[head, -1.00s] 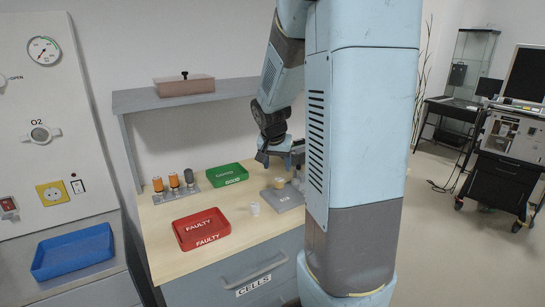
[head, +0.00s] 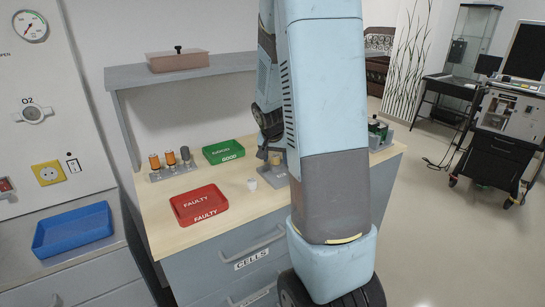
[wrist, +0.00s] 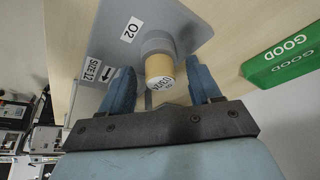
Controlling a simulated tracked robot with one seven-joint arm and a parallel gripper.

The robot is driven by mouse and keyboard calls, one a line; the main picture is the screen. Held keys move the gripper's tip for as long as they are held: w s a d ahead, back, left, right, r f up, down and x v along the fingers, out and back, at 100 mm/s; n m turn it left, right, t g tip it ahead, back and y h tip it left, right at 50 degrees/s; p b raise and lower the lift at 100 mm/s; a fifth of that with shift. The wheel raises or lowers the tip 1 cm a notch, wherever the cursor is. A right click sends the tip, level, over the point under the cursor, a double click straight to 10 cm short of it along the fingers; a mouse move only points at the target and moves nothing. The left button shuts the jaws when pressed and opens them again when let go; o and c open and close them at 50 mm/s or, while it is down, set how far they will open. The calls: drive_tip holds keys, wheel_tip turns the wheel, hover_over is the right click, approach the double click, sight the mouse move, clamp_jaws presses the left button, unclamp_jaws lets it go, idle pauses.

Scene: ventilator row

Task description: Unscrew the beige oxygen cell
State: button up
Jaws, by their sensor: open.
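The beige oxygen cell (wrist: 159,70) sits upright in a grey round socket on a grey plate (wrist: 192,22) labelled O2. In the wrist view its labelled end faces the camera. My gripper (wrist: 161,82) is open, with one blue finger on each side of the cell. I see a gap between the cell and each finger; whether the tips reach its sides is hard to tell.
A red FAULTY tray (head: 186,218) and a green GOOD tray (head: 206,153) stand on the bench. Orange-topped cells (head: 171,158) stand in a rack at the back left. A shelf (head: 215,68) overhangs the back.

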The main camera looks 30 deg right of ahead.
drive_tip(key=shift+c, duration=0.2)
drive_tip(key=c, duration=1)
drive_tip(key=o, duration=0.4)
drive_tip(key=shift+c, duration=0.2)
drive_tip(key=c, duration=0.4)
drive_tip(key=shift+s+d+n+t+y, duration=0.1)
drive_tip(key=shift+n+t+y, duration=0.2)
drive_tip(key=shift+n, duration=0.8)
drive_tip(key=shift+d+n+t+y, duration=0.15)
drive_tip(key=shift+n+y, duration=0.25)
drive_tip(key=shift+n, duration=0.7)
drive_tip(key=shift+n, duration=0.5)
drive_tip(key=shift+n+y, duration=0.3)
drive_tip(key=shift+n, duration=0.1)
drive_tip(key=shift+n+y, duration=0.55)
drive_tip(key=shift+n, duration=0.9)
drive_tip(key=shift+n+y, duration=0.55)
drive_tip(key=shift+n, duration=0.9)
